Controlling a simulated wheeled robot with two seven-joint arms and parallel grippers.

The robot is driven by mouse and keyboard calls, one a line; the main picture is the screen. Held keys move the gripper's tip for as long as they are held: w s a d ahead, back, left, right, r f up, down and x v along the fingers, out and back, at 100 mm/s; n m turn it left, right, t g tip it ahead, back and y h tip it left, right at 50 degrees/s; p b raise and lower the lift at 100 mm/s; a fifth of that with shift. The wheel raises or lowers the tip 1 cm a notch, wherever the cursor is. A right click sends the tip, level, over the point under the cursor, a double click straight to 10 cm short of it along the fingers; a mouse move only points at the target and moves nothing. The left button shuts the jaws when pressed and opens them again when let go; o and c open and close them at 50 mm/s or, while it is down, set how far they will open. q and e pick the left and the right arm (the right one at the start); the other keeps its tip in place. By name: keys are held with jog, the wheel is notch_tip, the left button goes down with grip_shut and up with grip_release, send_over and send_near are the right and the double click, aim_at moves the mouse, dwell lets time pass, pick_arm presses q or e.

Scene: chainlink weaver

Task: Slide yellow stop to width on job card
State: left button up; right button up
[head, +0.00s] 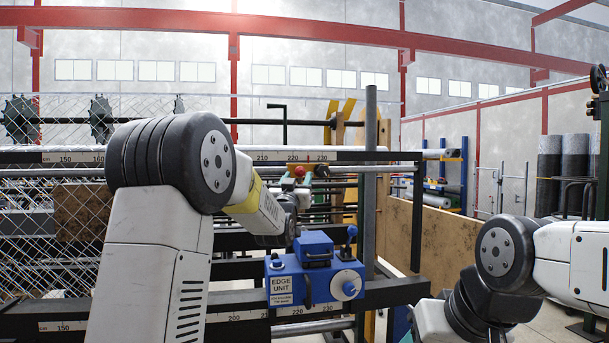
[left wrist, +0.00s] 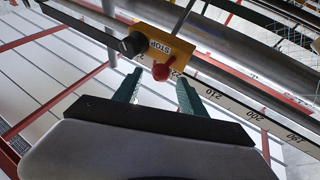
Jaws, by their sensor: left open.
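The yellow stop (left wrist: 185,48), marked STOP, sits on the rail with a black knob (left wrist: 132,44) at one end and a red knob (left wrist: 162,71) facing my gripper. A printed scale (left wrist: 232,101) runs beside it; the 220 mark is close to the red knob. My left gripper (left wrist: 159,76) is open, its two green fingers apart on either side of the red knob; I cannot tell whether they touch it. In the head view the red knob (head: 299,171) shows just past my left arm, which hides much of the gripper. I see no readable job card.
A blue edge unit (head: 316,272) with a white dial sits on the lower rail in front. The upper scale (head: 275,157) spans the machine. A grey upright post (head: 370,190) stands right of the stop. Wire mesh (head: 40,240) is at the left, a wooden panel (head: 440,240) at the right.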

pick_arm(q)
jog(key=v, duration=0.3)
jog(key=shift+w, duration=0.1)
jog(key=s+a+f+g, duration=0.1)
jog(key=s+f+g, duration=0.4)
jog(key=s, duration=0.8)
jog(key=s+a+f+g, duration=0.2)
jog(key=s+f+g, duration=0.3)
jog(key=s+f, duration=0.4)
jog(key=s+a+f+g, duration=0.2)
jog(key=s+f+g, duration=0.4)
jog(key=s, duration=1.3)
jog(key=shift+f+n+y, duration=0.3)
jog(key=shift+f+n, duration=0.1)
jog(key=shift+f, duration=0.55)
